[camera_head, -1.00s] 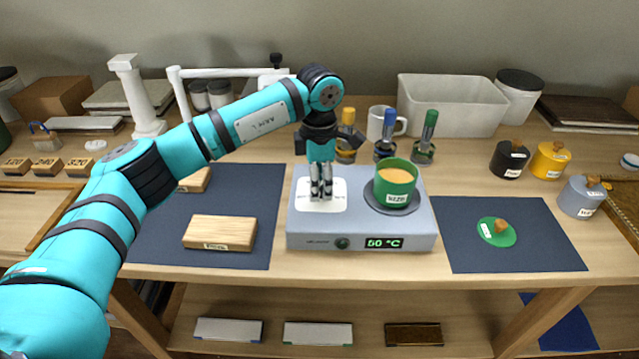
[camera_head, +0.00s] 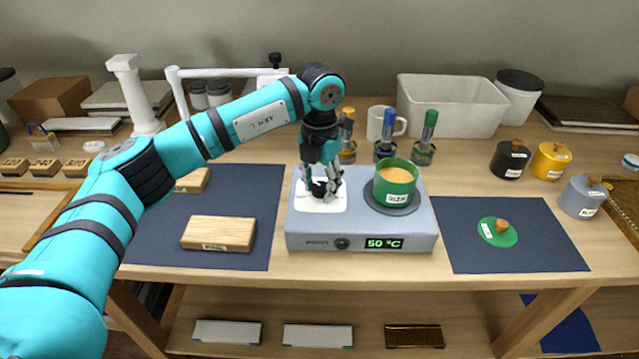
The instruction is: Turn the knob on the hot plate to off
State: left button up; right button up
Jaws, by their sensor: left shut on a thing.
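The hot plate (camera_head: 300,229) is a grey box with a lit green display (camera_head: 384,244) that appears to read 50 °C. A white panel (camera_head: 308,203) lies on the left of its top, with a black knob (camera_head: 320,189) on it. My left gripper (camera_head: 321,190) points down over this panel, its fingers shut on the black knob from either side. The fingers partly hide the knob and its markings. A small dark round part (camera_head: 342,244) sits on the front face beside the display. My right gripper is not in view.
A green pot (camera_head: 396,183) of tan liquid stands on the round heating plate, close right of my gripper. Several coloured-handled tools stand behind. A wooden block (camera_head: 218,233) lies on the left dark mat; a green lid (camera_head: 497,232) lies on the right one.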

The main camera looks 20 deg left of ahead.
aim_at(322, 187)
pick_arm(q)
jog(key=n, duration=0.5)
jog(key=shift+n, duration=0.3)
jog(key=n, duration=0.5)
jog(key=shift+w+d+n, duration=0.1)
jog(key=shift+d+n, duration=0.05)
jog(key=shift+n, duration=0.15)
jog(key=o, duration=1.1)
jog(key=shift+o, duration=0.2)
jog(key=shift+r, duration=0.15)
notch_tip(322, 187, up, 12)
